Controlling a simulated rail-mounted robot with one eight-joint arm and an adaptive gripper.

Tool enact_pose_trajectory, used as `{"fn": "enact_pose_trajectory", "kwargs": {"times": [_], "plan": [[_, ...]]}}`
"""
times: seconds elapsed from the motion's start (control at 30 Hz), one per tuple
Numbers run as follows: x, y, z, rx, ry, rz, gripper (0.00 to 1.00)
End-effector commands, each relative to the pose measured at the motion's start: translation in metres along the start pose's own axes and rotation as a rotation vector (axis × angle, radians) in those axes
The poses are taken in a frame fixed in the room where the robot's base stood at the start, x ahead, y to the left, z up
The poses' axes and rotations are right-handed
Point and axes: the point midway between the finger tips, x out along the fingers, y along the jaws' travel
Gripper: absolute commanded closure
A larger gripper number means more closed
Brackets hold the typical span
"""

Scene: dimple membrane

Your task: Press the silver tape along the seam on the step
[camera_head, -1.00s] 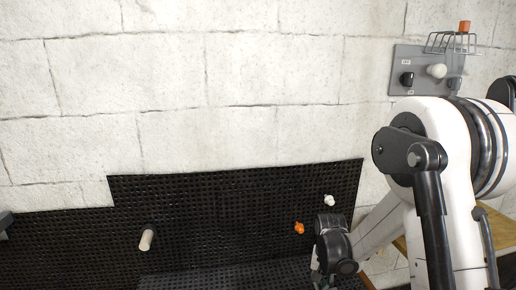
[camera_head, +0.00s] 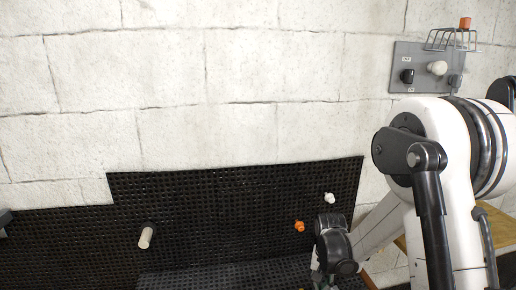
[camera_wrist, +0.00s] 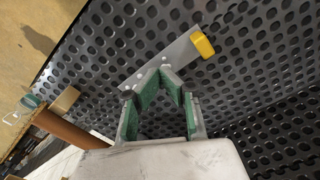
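A flat silver strip (camera_wrist: 158,62) with a yellow piece (camera_wrist: 202,44) at its upper right end shows in the wrist view. It lies slantwise over the black dimpled membrane, and small round marks show on it. I take it for the silver tape; I cannot make out the seam. My gripper (camera_wrist: 161,70) has green-padded fingers that draw together at their tips, right in front of the strip. I cannot tell whether the tips touch or grip it. In the head view my gripper is mostly hidden at the bottom, below my dark wrist.
The black membrane (camera_head: 220,210) covers the lower wall and continues onto a lower level surface (camera_head: 225,276). A pale cylinder (camera_head: 146,237), an orange knob (camera_head: 299,226) and a white knob (camera_head: 329,198) stick out from it. A grey switch panel (camera_head: 425,66) and wire basket (camera_head: 452,40) are upper right.

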Motion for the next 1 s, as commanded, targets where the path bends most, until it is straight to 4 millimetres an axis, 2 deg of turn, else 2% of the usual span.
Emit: {"fn": "enact_pose_trajectory", "kwargs": {"times": [1.0], "plan": [[0.016, 0.000, 0.000, 0.000, 0.000, 0.000, 1.00]]}}
